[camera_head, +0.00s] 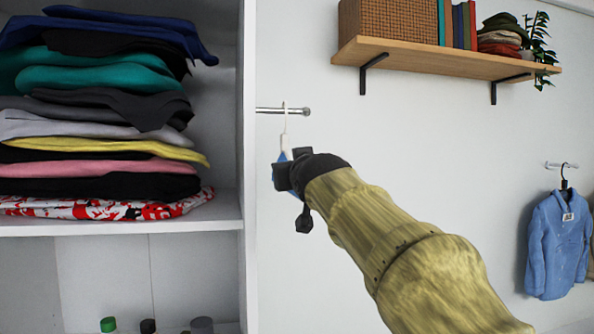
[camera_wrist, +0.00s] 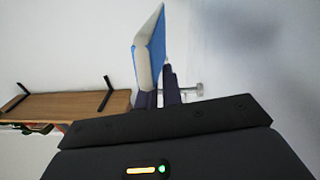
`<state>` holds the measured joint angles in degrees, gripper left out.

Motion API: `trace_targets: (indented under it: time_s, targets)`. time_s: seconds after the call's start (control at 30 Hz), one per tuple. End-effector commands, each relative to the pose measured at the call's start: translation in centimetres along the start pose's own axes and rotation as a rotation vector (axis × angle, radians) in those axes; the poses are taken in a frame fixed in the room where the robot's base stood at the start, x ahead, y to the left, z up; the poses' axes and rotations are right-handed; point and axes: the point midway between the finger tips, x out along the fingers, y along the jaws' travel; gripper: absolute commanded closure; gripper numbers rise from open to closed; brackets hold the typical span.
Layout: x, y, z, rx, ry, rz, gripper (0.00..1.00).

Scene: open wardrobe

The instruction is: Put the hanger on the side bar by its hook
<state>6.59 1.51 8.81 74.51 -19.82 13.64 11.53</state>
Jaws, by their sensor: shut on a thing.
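The side bar (camera_head: 270,110) is a short metal rod sticking out to the right from the wardrobe's side panel. Its knobbed end also shows in the wrist view (camera_wrist: 194,90). I cannot tell whether the hook rests on the bar. My gripper (camera_head: 287,172) is shut on the hanger, below the bar. In the wrist view the hanger (camera_wrist: 150,52) stands up from the dark fingers (camera_wrist: 165,97); its hook is hidden there.
The open wardrobe (camera_head: 249,160) on the left holds a pile of folded clothes (camera_head: 95,120). A wooden wall shelf (camera_head: 440,60) with a basket, books and a plant is at upper right. A blue shirt (camera_head: 558,245) hangs at far right.

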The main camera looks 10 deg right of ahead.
Motion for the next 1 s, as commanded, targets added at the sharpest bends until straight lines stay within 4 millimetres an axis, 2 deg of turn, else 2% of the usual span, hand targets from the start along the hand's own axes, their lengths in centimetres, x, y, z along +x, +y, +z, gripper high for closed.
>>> trace_targets:
  time_s: [1.0]
  targets:
    - [-0.03,-0.12,1.16,0.000,0.001,0.001,1.00]
